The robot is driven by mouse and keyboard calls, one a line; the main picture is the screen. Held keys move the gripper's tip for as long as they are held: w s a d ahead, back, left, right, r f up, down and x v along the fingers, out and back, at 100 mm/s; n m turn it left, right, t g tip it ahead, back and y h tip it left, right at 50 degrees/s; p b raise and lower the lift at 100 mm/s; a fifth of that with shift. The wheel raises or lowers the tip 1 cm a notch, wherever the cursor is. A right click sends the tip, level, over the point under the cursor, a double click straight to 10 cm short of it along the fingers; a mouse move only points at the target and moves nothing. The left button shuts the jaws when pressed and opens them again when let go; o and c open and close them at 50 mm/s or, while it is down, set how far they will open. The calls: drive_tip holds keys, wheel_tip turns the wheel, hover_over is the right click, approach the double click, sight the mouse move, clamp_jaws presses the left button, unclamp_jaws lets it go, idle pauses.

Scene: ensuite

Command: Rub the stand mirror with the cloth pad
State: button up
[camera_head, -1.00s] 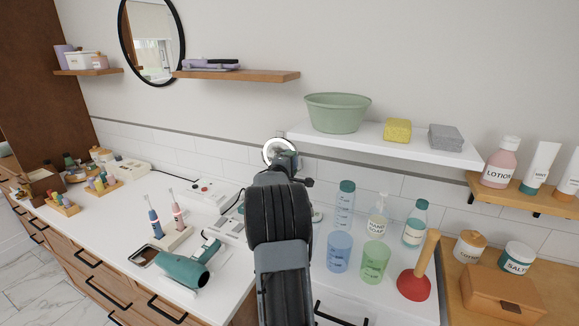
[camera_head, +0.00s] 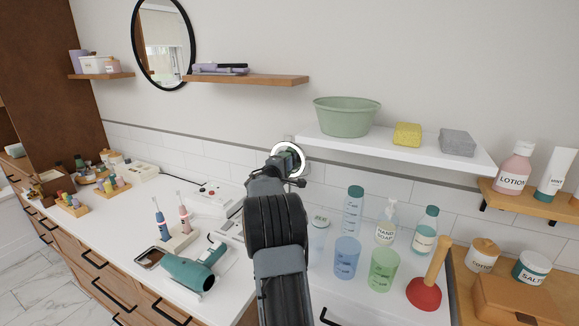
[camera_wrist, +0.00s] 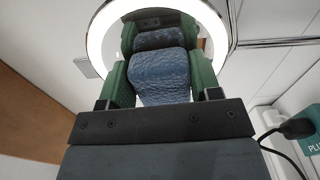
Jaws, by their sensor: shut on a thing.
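The stand mirror has a round white ring. In the head view its ring (camera_head: 304,157) shows past the end of my arm, in front of the tiled wall. In the wrist view the ring (camera_wrist: 99,34) curves around the top of my gripper. The cloth pad (camera_wrist: 165,74) is blue and textured. My gripper (camera_wrist: 160,62) is shut on it between two green fingers. A second dark blue patch above the pad looks like its reflection in the mirror. The pad is at the glass or very close; I cannot tell if they touch. My arm hides the mirror's stand.
A white shelf (camera_head: 470,160) with a green basin (camera_head: 347,117) is just right of the mirror. Bottles, cups and a plunger (camera_head: 424,295) stand right of my arm. A hair dryer (camera_head: 195,270) and toothbrushes are on the left. A plug (camera_wrist: 298,128) with a cable is nearby.

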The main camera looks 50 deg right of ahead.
sight(301, 161)
drive_tip(key=shift+w+a, duration=0.2)
drive_tip(key=shift+w, duration=0.55)
drive_tip(key=shift+w+a, duration=0.15)
drive_tip(key=shift+w, duration=0.65)
drive_tip(key=shift+r, duration=0.15)
drive_tip(key=shift+r, duration=0.15)
drive_tip(key=s+b, duration=0.2)
drive_tip(key=b, duration=0.1)
drive_tip(key=shift+d, duration=0.15)
drive_tip(key=shift+s+d+r+b, duration=0.1)
drive_tip(key=shift+s+d+b, duration=0.1)
drive_tip(key=shift+s+b, duration=0.85)
drive_tip(key=s+b, duration=0.1)
drive_tip(key=s+d+b, duration=0.1)
drive_tip(key=s+b, duration=0.1)
drive_tip(key=shift+s+d+b, duration=0.15)
drive_tip(key=shift+s+b, duration=0.35)
drive_tip(key=shift+b, duration=0.25)
drive_tip(key=shift+w+r, duration=0.15)
